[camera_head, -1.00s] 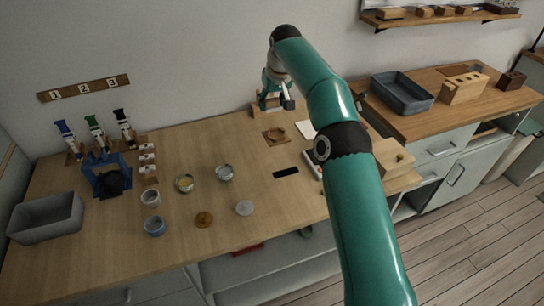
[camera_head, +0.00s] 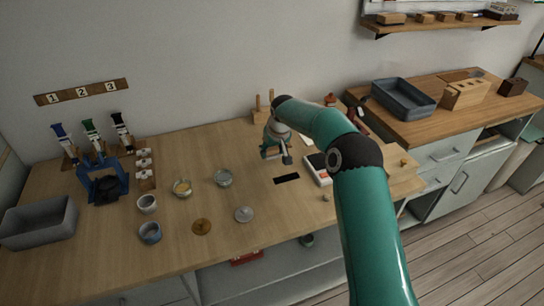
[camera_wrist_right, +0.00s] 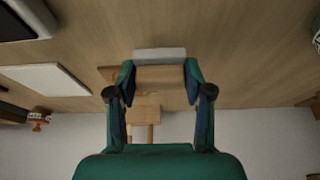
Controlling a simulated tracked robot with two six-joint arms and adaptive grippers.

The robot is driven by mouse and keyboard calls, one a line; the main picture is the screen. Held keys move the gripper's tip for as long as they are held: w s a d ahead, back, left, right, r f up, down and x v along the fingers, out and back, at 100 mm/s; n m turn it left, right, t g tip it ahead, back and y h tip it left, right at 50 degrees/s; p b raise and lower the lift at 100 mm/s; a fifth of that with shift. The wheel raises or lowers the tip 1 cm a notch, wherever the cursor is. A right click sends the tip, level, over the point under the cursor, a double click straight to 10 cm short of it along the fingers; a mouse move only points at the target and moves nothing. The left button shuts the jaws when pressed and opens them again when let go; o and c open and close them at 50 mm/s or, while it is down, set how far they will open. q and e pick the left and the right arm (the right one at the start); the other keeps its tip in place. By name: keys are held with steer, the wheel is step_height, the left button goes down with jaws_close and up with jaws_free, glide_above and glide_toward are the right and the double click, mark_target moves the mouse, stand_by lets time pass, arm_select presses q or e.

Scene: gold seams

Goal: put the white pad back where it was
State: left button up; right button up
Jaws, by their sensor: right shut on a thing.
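My right gripper (camera_head: 278,152) is low over the back middle of the bench in the head view. In the right wrist view the gripper (camera_wrist_right: 160,80) is shut on a small block with a pale grey-white face, the white pad (camera_wrist_right: 160,54). The pad sits between the fingertips, with a wood-coloured part behind the white face. In the head view the pad is too small to make out clearly. A wooden stand with upright posts (camera_head: 262,110) is behind the gripper; it also shows in the right wrist view (camera_wrist_right: 145,113). My left gripper is out of view.
A flat white sheet (camera_wrist_right: 45,78) lies beside the gripper. A white scale (camera_head: 318,170) and black strip (camera_head: 286,178) are nearby. A grey bin (camera_head: 38,222) is far left.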

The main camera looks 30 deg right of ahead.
steer(key=shift+f, duration=1.25)
steer(key=shift+f, duration=0.1)
steer(key=o, duration=1.1)
steer(key=b+v, duration=0.1)
steer(key=v, duration=1.1)
steer(key=shift+s, duration=0.1)
